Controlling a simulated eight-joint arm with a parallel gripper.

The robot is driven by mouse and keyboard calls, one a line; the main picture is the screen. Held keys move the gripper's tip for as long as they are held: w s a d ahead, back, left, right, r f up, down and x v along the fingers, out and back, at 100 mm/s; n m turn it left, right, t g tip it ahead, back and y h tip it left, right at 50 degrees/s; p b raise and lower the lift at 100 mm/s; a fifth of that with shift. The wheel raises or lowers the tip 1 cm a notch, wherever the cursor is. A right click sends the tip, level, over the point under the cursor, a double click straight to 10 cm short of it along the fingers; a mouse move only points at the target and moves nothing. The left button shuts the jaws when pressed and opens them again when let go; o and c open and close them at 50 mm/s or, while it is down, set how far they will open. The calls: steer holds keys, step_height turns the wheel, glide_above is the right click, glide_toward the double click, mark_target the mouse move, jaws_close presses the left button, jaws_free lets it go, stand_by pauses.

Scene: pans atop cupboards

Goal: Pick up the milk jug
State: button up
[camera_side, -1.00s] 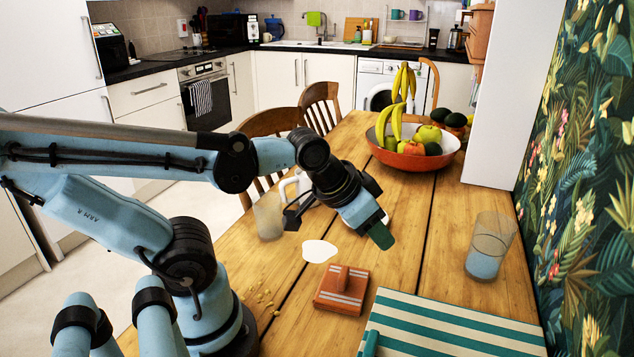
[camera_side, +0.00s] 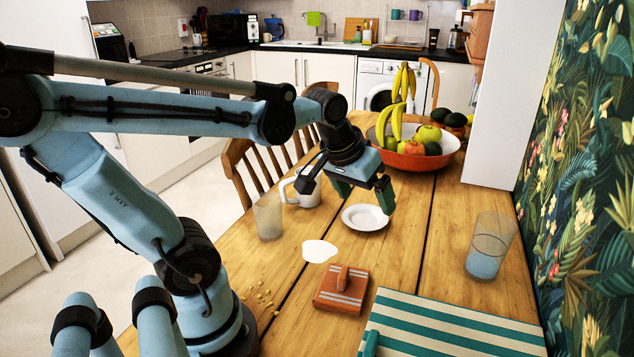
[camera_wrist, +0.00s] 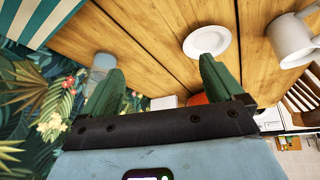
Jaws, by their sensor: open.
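The white milk jug (camera_side: 308,192) stands upright on the wooden table, with its handle toward the left in the side view. It also shows at the upper right edge of the wrist view (camera_wrist: 289,38), partly cut off by the frame. In the wrist view, the space between the fingers (camera_wrist: 161,68) is clear.
A clear glass (camera_side: 268,216) stands close to the jug's left. A fruit bowl (camera_side: 404,160) is behind my gripper. A white spill (camera_side: 319,251), an orange block-shaped item (camera_side: 342,290), a striped cloth (camera_side: 450,325) and a glass of blue liquid (camera_side: 485,262) are nearer. Chairs line the left edge.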

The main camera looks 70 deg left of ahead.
steer(key=a+n+g, duration=0.3)
steer(key=a+n, duration=0.5)
steer(key=a, duration=0.6)
steer(key=n+g+h, duration=0.1)
steer(key=n+g, duration=0.1)
steer(key=n, duration=0.5)
glide_above(288, 180)
steer(key=shift+f, duration=1.1)
step_height(288, 180, down, 6)
steer(key=shift+f, duration=0.1)
steer(key=shift+w+a+f, duration=0.1)
steer(key=shift+f, duration=1.25)
steer(key=shift+w+a+f, duration=0.1)
steer(key=shift+f, duration=1.2)
steer(key=c, duration=1.6)
